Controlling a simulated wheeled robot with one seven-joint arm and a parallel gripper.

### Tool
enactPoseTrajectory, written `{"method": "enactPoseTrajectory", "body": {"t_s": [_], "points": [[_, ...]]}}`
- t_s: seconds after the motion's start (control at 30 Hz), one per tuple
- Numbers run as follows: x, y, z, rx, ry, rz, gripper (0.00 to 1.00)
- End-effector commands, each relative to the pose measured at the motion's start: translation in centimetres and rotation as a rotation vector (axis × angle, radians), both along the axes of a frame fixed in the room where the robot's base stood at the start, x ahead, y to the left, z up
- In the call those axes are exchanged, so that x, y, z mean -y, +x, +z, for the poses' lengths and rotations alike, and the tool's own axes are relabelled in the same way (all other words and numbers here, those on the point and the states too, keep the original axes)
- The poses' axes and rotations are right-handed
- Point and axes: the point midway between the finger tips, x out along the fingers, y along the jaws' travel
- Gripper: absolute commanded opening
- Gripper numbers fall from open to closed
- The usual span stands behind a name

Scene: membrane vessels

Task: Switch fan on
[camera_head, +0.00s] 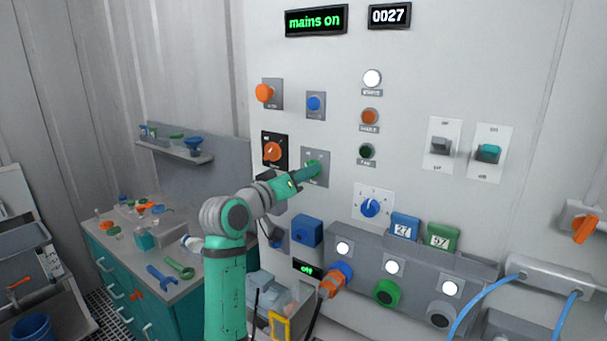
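The grey control panel (450,80) fills the middle and right. My gripper (312,170) is at a green control on a grey plate (319,184), left of centre. Its fingertips overlap the green control, so I cannot tell whether they touch it or how far apart they are. A dark green, unlit lamp (367,151) sits to the right, with a small label that may read "fan". Two toggle switches are further right: a grey one (440,146) and a teal one (488,152). Their labels are too small to read.
Displays read "mains on" (316,20) and "0027" (389,15). An orange rotary switch (272,151), orange button (265,93), blue button (314,103) and blue knob (370,208) surround my gripper. Below are an orange plug (335,282) and a grey connector shelf (470,264). A cluttered bench (205,285) stands left.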

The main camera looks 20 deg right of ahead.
Motion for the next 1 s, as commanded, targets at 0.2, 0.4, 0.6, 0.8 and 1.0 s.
{"method": "enactPoseTrajectory", "body": {"t_s": [0.2, 0.4, 0.6, 0.8, 1.0], "points": [[0.05, 0.03, 0.02, 0.000, 0.000, 0.000, 0.29], [0.03, 0.03, 0.02, 0.001, -0.001, 0.001, 0.00], [0.19, 0.01, -0.01, 0.003, 0.002, -0.001, 0.00], [0.22, 0.01, -0.03, 0.039, 0.031, -0.001, 0.00], [0.23, 0.02, -0.02, 0.134, 0.104, -0.001, 0.00]]}}
